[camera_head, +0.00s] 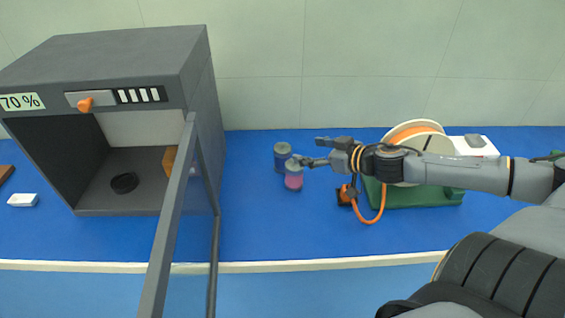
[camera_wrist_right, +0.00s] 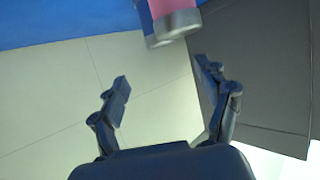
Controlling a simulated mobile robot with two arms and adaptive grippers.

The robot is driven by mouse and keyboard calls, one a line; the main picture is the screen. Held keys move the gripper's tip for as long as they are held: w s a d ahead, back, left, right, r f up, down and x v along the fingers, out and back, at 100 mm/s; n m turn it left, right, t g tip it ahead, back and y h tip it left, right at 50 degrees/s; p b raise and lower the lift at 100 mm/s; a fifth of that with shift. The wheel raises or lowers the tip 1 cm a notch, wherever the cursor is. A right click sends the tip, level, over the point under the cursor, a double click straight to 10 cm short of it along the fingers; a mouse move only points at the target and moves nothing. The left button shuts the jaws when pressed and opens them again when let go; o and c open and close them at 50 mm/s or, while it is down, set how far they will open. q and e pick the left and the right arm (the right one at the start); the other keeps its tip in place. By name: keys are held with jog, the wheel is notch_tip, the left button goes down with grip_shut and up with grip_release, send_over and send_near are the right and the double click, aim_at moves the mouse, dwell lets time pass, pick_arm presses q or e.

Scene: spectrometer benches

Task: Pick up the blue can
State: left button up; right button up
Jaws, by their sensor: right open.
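The blue can (camera_head: 282,157) stands upright on the blue bench top, just behind and left of a pink can (camera_head: 293,178) in the head view. The two cans look close together; I cannot tell if they touch. My right gripper (camera_head: 312,151) is open and empty, just right of the cans, with its fingers pointing left. In the right wrist view, the right gripper (camera_wrist_right: 161,72) shows both fingers apart. The pink can (camera_wrist_right: 170,8) and part of the blue can (camera_wrist_right: 147,22) show beyond the fingertips at the top edge, cut off by the frame.
A spool (camera_head: 415,135) on a green base (camera_head: 420,198) sits under my right arm. Bench front of the cans is clear.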

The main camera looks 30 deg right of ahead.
aim_at(283, 147)
jog(key=shift+x, duration=2.9)
jog(key=p+x, duration=0.2)
jog(key=x, duration=0.2)
jog(key=shift+w+a+f, duration=0.1)
jog(key=shift+a+f, duration=0.1)
jog(key=shift+a, duration=0.1)
jog(key=shift+w+f, duration=0.3)
pick_arm(q)
jog(key=shift+w+d+r, duration=0.1)
jog(key=shift+w+r, duration=0.1)
jog(key=shift+r, duration=0.35)
jog(key=shift+w+d+r, duration=0.1)
jog(key=shift+w+r, duration=0.1)
jog(key=shift+r, duration=0.35)
pick_arm(e)
jog(key=c, duration=1.4)
jog(key=shift+o, duration=0.2)
jog(key=shift+r, duration=0.1)
